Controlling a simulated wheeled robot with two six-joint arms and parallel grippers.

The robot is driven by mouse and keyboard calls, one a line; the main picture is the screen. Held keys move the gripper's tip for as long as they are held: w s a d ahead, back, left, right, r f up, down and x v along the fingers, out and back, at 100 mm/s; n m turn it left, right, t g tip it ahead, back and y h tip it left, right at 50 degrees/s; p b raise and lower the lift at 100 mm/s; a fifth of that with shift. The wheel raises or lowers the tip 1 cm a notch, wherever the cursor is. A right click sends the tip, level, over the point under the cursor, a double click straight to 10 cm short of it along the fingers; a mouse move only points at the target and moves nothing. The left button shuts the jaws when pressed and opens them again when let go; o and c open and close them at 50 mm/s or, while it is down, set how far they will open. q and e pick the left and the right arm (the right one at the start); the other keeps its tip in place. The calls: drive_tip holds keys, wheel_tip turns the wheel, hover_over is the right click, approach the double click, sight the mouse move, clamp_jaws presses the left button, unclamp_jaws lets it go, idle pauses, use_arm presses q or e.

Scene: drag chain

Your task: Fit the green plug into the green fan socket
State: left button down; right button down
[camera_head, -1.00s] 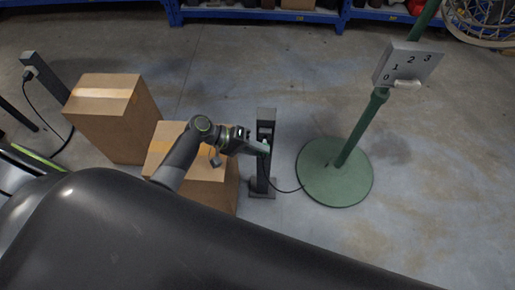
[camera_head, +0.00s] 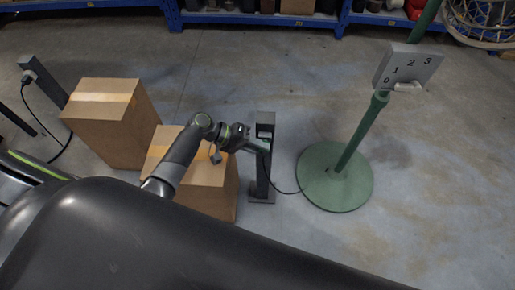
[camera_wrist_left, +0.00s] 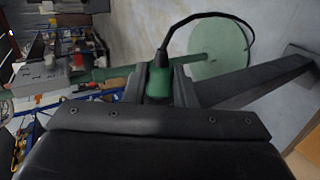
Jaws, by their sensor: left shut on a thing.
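My left gripper (camera_head: 262,146) is at the upper part of a dark post (camera_head: 265,170) in the head view. In the left wrist view it is shut on the green plug (camera_wrist_left: 159,82), whose black cable (camera_wrist_left: 176,30) curves away from its far end. The green fan stand has a round base (camera_head: 345,193) and a pole (camera_head: 362,135) to the right of the post. A cable (camera_head: 286,191) runs from the post area to that base. I cannot make out the socket opening or whether the plug touches it. My right gripper is out of view.
Two cardboard boxes stand left of the post, one taller (camera_head: 105,125) and one beside my arm (camera_head: 205,190). A grey box numbered 0 to 3 (camera_head: 408,66) is on the fan pole. Another dark post (camera_head: 42,80) with a plug is far left.

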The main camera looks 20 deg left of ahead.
use_arm(q)
drive_tip(key=shift+w, duration=0.25)
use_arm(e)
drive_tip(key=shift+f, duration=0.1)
use_arm(q)
drive_tip(key=c, duration=1.2)
unclamp_jaws()
drive_tip(key=shift+a, duration=0.1)
drive_tip(key=shift+o, duration=0.5)
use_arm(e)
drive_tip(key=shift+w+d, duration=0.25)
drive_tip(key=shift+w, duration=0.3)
use_arm(q)
drive_tip(key=v, duration=1.7)
drive_tip(key=shift+a+r, duration=0.15)
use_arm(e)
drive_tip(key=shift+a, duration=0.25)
